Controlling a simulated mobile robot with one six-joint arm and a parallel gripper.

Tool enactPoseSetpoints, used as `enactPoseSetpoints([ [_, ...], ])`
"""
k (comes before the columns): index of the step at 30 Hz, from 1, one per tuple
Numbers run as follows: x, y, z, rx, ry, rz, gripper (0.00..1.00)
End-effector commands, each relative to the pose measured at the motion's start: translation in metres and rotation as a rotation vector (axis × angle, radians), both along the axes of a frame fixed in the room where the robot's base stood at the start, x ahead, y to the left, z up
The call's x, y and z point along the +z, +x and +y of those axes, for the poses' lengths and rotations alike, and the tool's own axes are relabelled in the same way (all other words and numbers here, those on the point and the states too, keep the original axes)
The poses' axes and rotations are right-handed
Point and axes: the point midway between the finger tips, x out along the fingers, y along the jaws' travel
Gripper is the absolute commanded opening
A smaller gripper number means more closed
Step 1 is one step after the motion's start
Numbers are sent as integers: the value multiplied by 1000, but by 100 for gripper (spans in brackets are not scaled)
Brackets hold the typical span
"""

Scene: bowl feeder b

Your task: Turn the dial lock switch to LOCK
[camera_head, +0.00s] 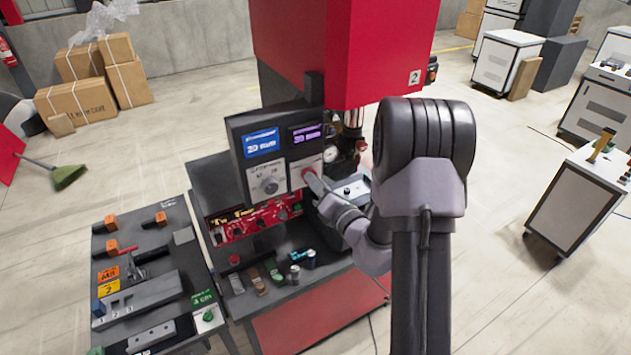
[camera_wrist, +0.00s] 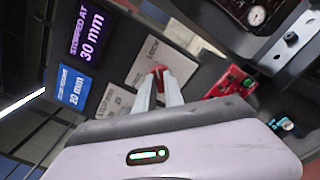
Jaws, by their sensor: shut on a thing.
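The dial lock switch is a small red knob (camera_head: 307,171) on a light plate at the lower right of the dark control panel (camera_head: 241,186). It also shows in the wrist view (camera_wrist: 159,68), where the plate (camera_wrist: 146,66) bears the word LOCK near the knob. My gripper (camera_head: 312,180) reaches the panel from the right. In the wrist view its two pale fingers (camera_wrist: 160,80) are closed on the red knob, one on each side. The fingers hide part of the knob and plate, and I cannot tell exactly where the knob points.
Left of the switch is a plate with a grey knob (camera_head: 269,185). Blue (camera_head: 263,143) and purple (camera_head: 307,133) displays sit above. A red machine head (camera_head: 340,50) hangs overhead. A pressure gauge (camera_wrist: 257,15) is close by. Below lie a red tray (camera_head: 232,232) and a tool bench (camera_head: 140,270).

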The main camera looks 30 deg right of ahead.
Motion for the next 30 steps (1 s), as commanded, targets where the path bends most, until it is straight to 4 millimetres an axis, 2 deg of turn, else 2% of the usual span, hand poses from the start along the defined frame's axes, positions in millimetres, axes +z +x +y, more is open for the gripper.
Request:
enactPoseSetpoints([
  [9,0,0,0,-1,2,-1,0],
  [10,0,0,0,-1,2,-1,19],
  [12,0,0,0,-1,2,-1,32],
  [13,0,0,0,-1,2,-1,35],
  [23,0,-3,0,-1,1,1,35],
  [26,-1,-15,-1,-2,2,-1,35],
  [30,-4,-54,-4,-6,3,0,35],
])
